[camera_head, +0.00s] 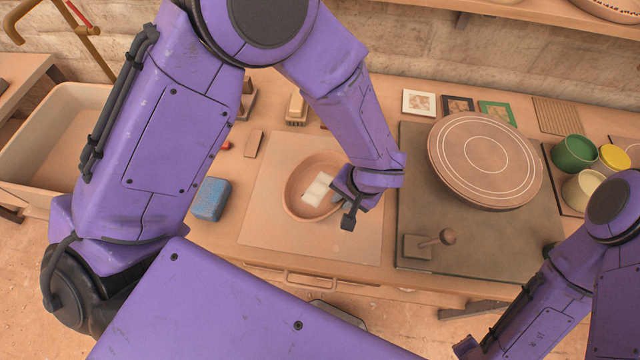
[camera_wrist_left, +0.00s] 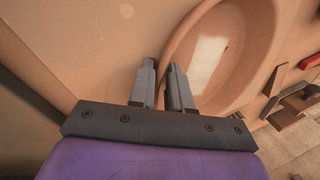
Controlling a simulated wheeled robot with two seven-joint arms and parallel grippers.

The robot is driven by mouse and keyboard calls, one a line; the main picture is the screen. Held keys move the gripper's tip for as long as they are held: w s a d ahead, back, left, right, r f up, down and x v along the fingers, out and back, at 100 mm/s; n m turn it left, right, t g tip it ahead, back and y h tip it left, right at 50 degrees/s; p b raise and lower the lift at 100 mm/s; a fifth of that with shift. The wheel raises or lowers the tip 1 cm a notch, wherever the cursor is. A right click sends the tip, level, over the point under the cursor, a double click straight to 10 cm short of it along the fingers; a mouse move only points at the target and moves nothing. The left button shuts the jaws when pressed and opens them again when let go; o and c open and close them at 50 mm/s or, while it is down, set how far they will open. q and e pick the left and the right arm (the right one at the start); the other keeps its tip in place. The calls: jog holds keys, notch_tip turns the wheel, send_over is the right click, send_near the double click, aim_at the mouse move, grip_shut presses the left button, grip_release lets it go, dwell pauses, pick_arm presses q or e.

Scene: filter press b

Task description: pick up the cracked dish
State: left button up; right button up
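A shallow round clay dish (camera_head: 294,190) sits on the pale board in the middle of the bench, with a flat white patch (camera_head: 318,189) inside it. No crack can be made out. My left gripper (camera_head: 347,207) is at the dish's near right rim. In the left wrist view its two fingers (camera_wrist_left: 161,85) are close together, one on each side of the wall of the dish (camera_wrist_left: 252,75), with the rim in the narrow gap. The dish looks level on the board. My right gripper (camera_head: 466,346) is small at the bottom edge, apart from the dish; its fingers are unclear.
A round wheel head (camera_head: 485,160) stands on a dark mat (camera_head: 415,165) with a wooden stamp (camera_head: 433,242) to the right. A blue sponge (camera_head: 211,199) and a brush (camera_head: 296,109) lie left and behind. Cups (camera_head: 575,153) stand far right. The pale board (camera_head: 262,225) is otherwise clear.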

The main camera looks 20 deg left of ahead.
pick_arm(q)
jog(key=shift+s+r, duration=0.1)
jog(key=shift+s, duration=0.2)
jog(key=shift+c, duration=0.3)
grip_shut()
